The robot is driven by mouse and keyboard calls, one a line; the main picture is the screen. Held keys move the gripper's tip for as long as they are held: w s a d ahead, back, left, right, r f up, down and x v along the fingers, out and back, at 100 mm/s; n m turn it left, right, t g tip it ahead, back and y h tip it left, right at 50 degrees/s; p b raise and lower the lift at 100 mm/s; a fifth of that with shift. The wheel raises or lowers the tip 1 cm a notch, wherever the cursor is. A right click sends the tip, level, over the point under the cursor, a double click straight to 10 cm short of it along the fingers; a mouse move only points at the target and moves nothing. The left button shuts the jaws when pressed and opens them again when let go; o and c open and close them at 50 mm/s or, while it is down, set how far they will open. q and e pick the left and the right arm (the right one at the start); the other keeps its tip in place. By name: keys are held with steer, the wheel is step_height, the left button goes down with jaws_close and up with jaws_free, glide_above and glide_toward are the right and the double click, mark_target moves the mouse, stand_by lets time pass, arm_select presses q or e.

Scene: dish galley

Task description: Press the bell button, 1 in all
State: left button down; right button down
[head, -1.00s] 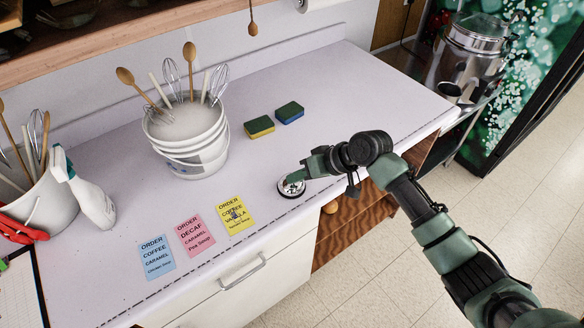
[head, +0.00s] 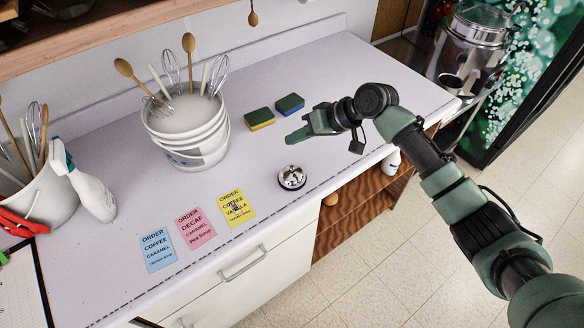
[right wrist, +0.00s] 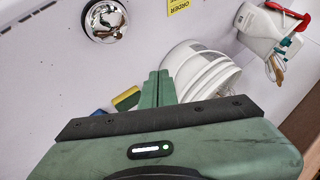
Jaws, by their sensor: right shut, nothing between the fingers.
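The bell (head: 292,177) is a small silver dome with a button on top, standing near the front edge of the white counter. It also shows in the right wrist view (right wrist: 106,20), near the top left, fully uncovered. My right gripper (head: 290,138) is shut and empty. It is apart from the bell, above and behind it in the head view, and appears raised over the counter. Its closed green fingers show in the right wrist view (right wrist: 158,84). My left gripper is not in view.
A white bucket of utensils (head: 190,150) stands left of the gripper. Two sponges (head: 260,118) lie behind. Blue, pink and yellow order cards (head: 237,208) lie left of the bell. A spray bottle (head: 92,190) stands at far left. The counter's right part (head: 370,90) is clear.

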steer(key=b, duration=0.5)
glide_above(292, 168)
steer(key=d, duration=0.1)
step_height(292, 168, down, 7)
steer(key=shift+f, duration=0.1)
steer(key=shift+f+b, duration=0.3)
steer(key=shift+b, duration=0.05)
stand_by(1.2)
steer(key=shift+f, duration=0.4)
steer(key=shift+f+b, duration=0.35)
steer(key=shift+f, duration=0.2)
stand_by(0.6)
steer(key=shift+r+p, duration=0.9)
steer(key=shift+r, duration=0.05)
steer(key=shift+r, duration=0.1)
